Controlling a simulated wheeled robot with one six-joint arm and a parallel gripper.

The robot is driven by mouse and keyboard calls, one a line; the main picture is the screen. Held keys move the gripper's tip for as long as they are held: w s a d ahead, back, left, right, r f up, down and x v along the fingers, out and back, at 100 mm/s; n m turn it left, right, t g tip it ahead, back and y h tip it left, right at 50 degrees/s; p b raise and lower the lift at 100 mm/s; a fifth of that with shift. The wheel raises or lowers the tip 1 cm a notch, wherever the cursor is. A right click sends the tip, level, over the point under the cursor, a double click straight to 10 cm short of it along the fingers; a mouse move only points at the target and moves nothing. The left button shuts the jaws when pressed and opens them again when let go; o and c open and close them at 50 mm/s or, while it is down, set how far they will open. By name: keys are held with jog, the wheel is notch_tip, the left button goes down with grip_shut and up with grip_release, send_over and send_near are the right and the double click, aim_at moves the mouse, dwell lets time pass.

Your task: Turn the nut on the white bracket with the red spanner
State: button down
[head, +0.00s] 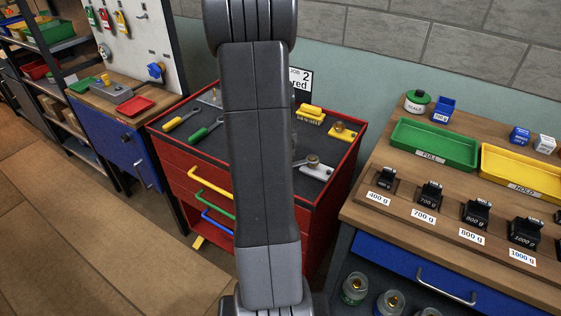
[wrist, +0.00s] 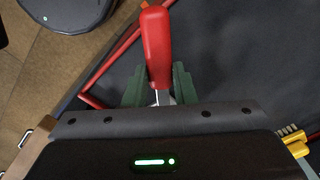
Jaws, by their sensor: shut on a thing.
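The red spanner (wrist: 157,45) shows in the wrist view, its red handle pointing up the picture and a short bit of metal shank visible below. My gripper (wrist: 159,88) is shut on it, with a green finger on each side. The spanner's far end is hidden behind the gripper body. In the head view my arm hides the gripper and spanner. The white bracket (head: 318,173) lies on the right part of the red cabinet's dark top, with a grey nut (head: 312,160) on it. Neither can be made out in the wrist view.
On the red cabinet (head: 275,85) lie a yellow-handled tool (head: 182,120), a green-handled tool (head: 205,129), a yellow block (head: 311,113) and a yellow bracket (head: 342,131). A sign (head: 301,80) reads "2 red". A bench with trays and weights (head: 478,209) stands close right.

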jog(key=shift+w+a+m, duration=0.15)
jog(key=shift+w+m, duration=0.25)
jog(key=shift+s+d+n, duration=0.3)
jog(key=shift+s+n, duration=0.5)
jog(key=shift+n, duration=0.1)
jog(key=shift+r, duration=0.1)
jog(key=shift+r+p, duration=2.25)
jog(key=shift+r, duration=0.7)
